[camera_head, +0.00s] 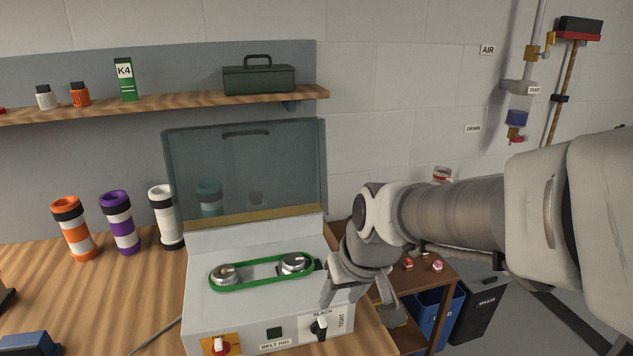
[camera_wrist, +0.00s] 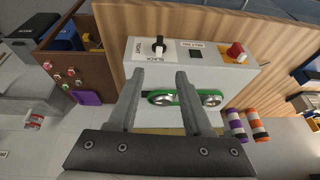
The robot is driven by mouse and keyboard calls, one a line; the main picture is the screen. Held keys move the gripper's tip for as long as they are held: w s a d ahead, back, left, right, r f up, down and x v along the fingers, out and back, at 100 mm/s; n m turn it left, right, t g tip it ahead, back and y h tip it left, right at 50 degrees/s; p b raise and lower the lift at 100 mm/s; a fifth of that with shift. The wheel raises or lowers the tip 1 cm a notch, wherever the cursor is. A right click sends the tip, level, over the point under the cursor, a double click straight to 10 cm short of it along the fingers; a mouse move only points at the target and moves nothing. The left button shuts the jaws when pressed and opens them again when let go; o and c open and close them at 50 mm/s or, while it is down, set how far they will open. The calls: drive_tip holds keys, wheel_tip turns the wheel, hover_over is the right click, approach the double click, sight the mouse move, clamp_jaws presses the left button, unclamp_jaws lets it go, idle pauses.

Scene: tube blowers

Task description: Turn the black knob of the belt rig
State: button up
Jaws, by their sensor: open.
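The belt rig (camera_head: 210,300) is a pale grey box on the wooden bench, with its clear lid (camera_head: 270,165) raised. A green belt (camera_head: 262,281) loops around two silver pulleys on its top. The black knob (camera_head: 320,326) with a white pointer is on the front right, beside the SLACK and TIGHT labels. The knob also shows in the wrist view (camera_wrist: 158,46), beyond my fingertips. My gripper (camera_head: 357,296) is open and empty above the rig's right side, pointing down. In the wrist view my gripper (camera_wrist: 160,74) has the knob roughly between its fingers' lines, apart from them.
A red knob (camera_head: 219,346) on a yellow plate is at the rig's front left. Striped orange (camera_head: 73,230), purple (camera_head: 120,223) and white (camera_head: 166,218) tubes stand behind left. A low brown side table (camera_head: 437,290) and a waste bin (camera_head: 478,310) are to the right.

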sight(324, 325)
drive_tip(key=b+x, duration=0.2)
drive_tip(key=x, duration=1.6)
drive_tip(key=shift+r, duration=0.1)
clamp_jaws()
